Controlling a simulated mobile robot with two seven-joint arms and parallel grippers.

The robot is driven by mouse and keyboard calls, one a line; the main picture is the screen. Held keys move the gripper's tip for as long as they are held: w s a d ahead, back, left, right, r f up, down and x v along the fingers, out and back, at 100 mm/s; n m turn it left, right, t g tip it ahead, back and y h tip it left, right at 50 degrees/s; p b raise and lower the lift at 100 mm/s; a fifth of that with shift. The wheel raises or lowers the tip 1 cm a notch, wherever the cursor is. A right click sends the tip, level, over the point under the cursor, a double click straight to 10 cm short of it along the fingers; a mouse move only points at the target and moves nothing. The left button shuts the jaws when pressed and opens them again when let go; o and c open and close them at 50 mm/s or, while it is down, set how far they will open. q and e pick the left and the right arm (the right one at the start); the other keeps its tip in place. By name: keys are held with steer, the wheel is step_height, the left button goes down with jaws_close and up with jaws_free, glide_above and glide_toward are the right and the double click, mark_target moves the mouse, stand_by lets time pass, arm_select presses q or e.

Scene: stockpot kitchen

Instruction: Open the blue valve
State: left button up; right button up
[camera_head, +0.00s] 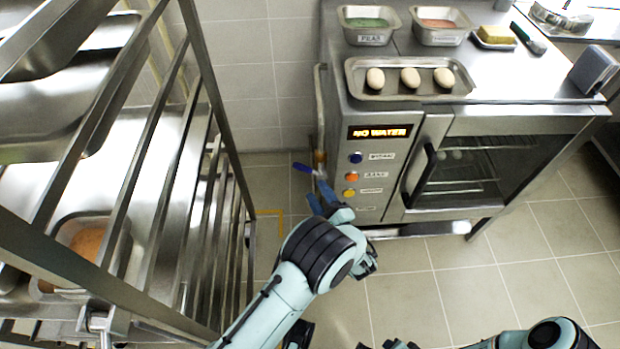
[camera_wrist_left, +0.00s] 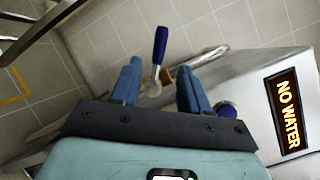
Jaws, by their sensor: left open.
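The blue valve handle (camera_head: 302,168) is a short lever on a pipe at the left side of the steel oven. In the left wrist view the blue lever (camera_wrist_left: 160,45) points up and away, with its metal and brass body between and beyond the fingertips. My left gripper (camera_head: 322,196) is just below and in front of the valve. In the wrist view its two blue fingers (camera_wrist_left: 158,84) are apart on either side of the valve's lower end, with nothing clearly gripped. Whether they touch the valve cannot be told. My right gripper is not clearly visible.
The oven (camera_head: 430,170) shows "NO WATER" on its display (camera_head: 380,132), above several coloured buttons. A metal rack (camera_head: 165,190) with trays stands close on the left. Tiled floor lies open in front.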

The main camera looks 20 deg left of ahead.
arm_select(q)
steer(key=shift+v, duration=0.8)
arm_select(e)
steer(key=shift+s+r, duration=0.1)
steer(key=shift+s, duration=0.1)
arm_select(q)
steer(key=c, duration=0.4)
steer(key=shift+s+a+f+m, duration=0.1)
steer(key=shift+a+f+m, duration=0.15)
steer(key=shift+a+m, duration=0.05)
jaws_close()
steer(key=s+a+f+m+t+h, duration=0.3)
steer(key=a+f+m+t+h, duration=0.25)
steer(key=m, duration=0.85)
steer(key=s+a+f+m+t+h, duration=0.35)
steer(key=m+t+h, duration=0.3)
steer(key=m, duration=0.65)
steer(key=d+b+x, duration=0.1)
steer(key=x, duration=1.2)
steer(key=shift+d+r+g+b, duration=0.25)
steer(key=shift+r+g+b, duration=0.05)
steer(key=shift+r, duration=0.05)
arm_select(e)
steer(key=shift+w+d+f, duration=0.1)
steer(key=shift+d+f, duration=0.15)
steer(key=shift+f, duration=0.35)
steer(key=shift+d+f, duration=0.2)
steer(key=shift+f, duration=0.4)
